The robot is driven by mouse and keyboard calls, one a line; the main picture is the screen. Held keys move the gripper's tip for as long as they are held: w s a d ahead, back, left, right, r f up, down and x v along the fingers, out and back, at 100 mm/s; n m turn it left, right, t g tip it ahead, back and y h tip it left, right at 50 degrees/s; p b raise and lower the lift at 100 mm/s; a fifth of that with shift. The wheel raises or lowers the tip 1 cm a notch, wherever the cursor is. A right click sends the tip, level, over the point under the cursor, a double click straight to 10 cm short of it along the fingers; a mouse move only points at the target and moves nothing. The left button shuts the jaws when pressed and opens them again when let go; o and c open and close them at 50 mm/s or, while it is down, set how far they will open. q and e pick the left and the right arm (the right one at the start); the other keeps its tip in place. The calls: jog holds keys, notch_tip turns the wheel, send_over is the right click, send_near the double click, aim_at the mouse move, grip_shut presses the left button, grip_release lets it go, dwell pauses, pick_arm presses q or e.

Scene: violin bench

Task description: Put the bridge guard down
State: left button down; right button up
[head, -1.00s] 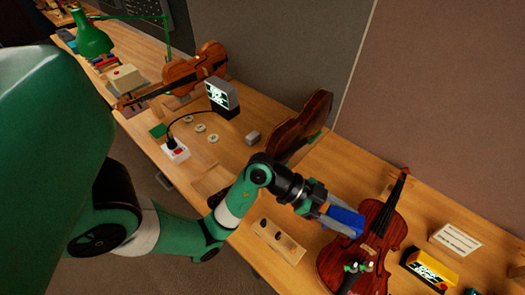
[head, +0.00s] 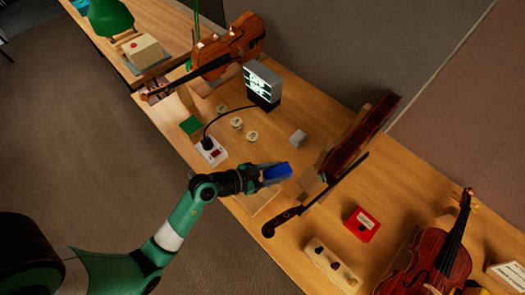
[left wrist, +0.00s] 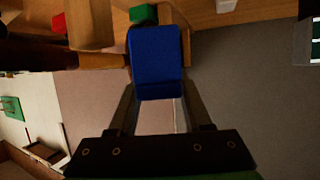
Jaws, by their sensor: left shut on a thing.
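The bridge guard, a blue block (head: 277,172), is held in my left gripper (head: 264,177), over the bench's front part in the head view. In the left wrist view the blue guard (left wrist: 157,62) sits between the two fingers. A pale board (head: 258,201) lies close below the gripper; I cannot tell whether the guard touches anything. A reddish violin (head: 440,262) lies at the lower right, apart from the guard. My right gripper is not in view.
A violin body stands edge-on (head: 358,135) right of the gripper, with a dark neck beside it. A red box (head: 362,224), a peg block (head: 331,268), a small pale block (head: 297,137), a socket (head: 211,152) with a cable and a lit display (head: 262,84) surround it.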

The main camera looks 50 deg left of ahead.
pick_arm(q)
jog(key=shift+d, duration=0.85)
jog(key=w+a+f+b, duration=0.9)
jog(key=b, duration=0.1)
jog(key=shift+w+a+f, duration=0.15)
jog(key=shift+a, duration=0.05)
jog(key=shift+w+a+f, duration=0.1)
jog(key=shift+w+a, duration=0.05)
jog(key=f+b, duration=0.4)
jog(key=shift+w+a, duration=0.2)
jog(key=shift+w, duration=0.05)
jog(key=shift+r, duration=0.25)
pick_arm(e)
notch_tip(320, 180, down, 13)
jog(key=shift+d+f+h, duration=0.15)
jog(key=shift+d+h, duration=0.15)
pick_arm(q)
jog(key=shift+f+p, duration=0.1)
jog(key=shift+p, duration=0.2)
